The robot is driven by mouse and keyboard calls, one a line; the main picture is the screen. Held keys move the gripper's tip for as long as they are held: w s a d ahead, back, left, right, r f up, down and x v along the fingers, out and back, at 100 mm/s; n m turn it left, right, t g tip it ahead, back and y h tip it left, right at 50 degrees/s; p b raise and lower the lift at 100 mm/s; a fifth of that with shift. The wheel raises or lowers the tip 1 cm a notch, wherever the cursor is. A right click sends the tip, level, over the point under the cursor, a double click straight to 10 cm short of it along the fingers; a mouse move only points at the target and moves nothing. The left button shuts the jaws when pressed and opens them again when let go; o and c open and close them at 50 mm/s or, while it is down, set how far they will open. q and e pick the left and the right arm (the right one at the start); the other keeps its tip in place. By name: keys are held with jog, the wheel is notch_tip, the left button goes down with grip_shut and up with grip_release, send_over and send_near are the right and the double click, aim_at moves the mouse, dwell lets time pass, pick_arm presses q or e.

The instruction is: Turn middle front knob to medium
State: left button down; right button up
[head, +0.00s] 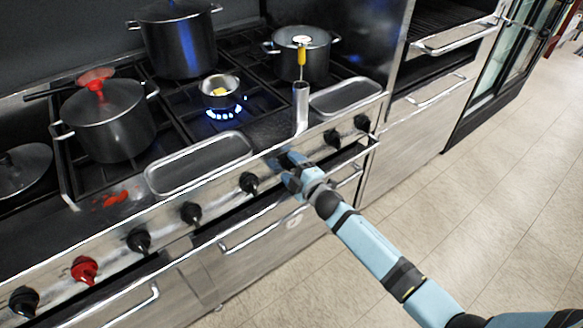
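The stove's front panel (165,228) carries a row of knobs, most of them black, such as one (249,183) just left of my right gripper and another (332,137) to its right. My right gripper (281,168) is at the panel between these two knobs. Its fingers cover that part of the panel, so any knob there is hidden, and I cannot tell whether they are closed on one. A blue flame (225,113) burns under a small pan (220,91) in the middle of the stovetop. My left gripper is not in view.
A red knob (85,270) is toward the left. Large pots (110,125) stand on the burners. A metal cylinder (301,105) with a yellow-handled utensil (302,57) stands near the front edge. Drawer handles (262,230) stick out below the panel. The floor (480,190) at right is clear.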

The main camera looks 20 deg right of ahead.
jog(key=shift+o, duration=0.5)
jog(key=shift+s+d, duration=0.1)
jog(key=shift+s, duration=0.2)
jog(key=v, duration=1.3)
jog(key=shift+s, duration=0.1)
